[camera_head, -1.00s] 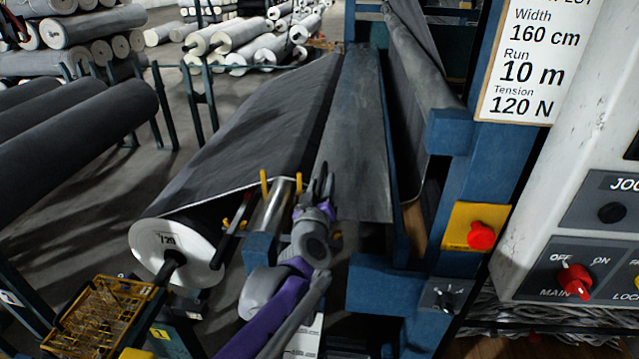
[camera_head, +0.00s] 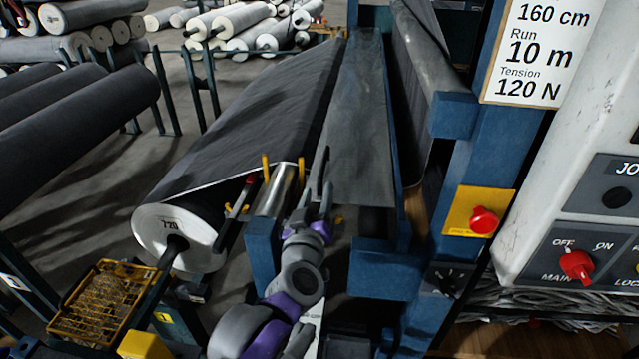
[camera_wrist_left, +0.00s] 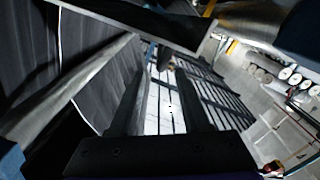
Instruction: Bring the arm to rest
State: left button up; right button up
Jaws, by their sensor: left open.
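My left arm comes up from the bottom edge of the head view, grey with purple bands. My left gripper (camera_head: 323,178) has dark fingers pointing away from me, beside the shiny metal bar and the grey web of the machine. Its jaws are open. In the left wrist view, the two dark fingers (camera_wrist_left: 166,98) stand apart with only distant floor and racks showing between them, so the gripper is empty. My right gripper shows in neither view.
A grey fabric roll (camera_head: 165,232) lies left of the arm. The blue frame (camera_head: 385,265) stands close on the right, with a red knob (camera_head: 483,220) on a yellow plate. A yellow wire basket (camera_head: 103,300) is at lower left. A control panel (camera_head: 570,255) is at far right.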

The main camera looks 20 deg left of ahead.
pick_arm(q)
jog(key=shift+s+d, duration=0.15)
jog(key=shift+s, duration=0.35)
jog(key=s+d+f+m+g+h+p, duration=0.3)
jog(key=s+d+f+m+g+h, duration=0.2)
jog(key=s+d+f+m+h, duration=0.4)
jog(key=s+a+f+g+y, duration=0.1)
jog(key=s+f+g, duration=0.1)
jog(key=s+f, duration=0.1)
jog(key=s+a+f+g+y+p, duration=0.1)
jog(key=s+f+g, duration=0.1)
jog(key=s+f, duration=0.1)
jog(key=s+a+f+g+y+p, duration=0.1)
jog(key=s+f+g+y, duration=0.1)
jog(key=s, duration=0.3)
jog(key=shift+s+a+f+g, duration=0.2)
jog(key=shift+f+g, duration=0.05)
jog(key=shift+f, duration=0.1)
jog(key=shift+s+a+f+g, duration=0.15)
jog(key=shift+f+g, duration=0.1)
jog(key=shift+f, duration=0.1)
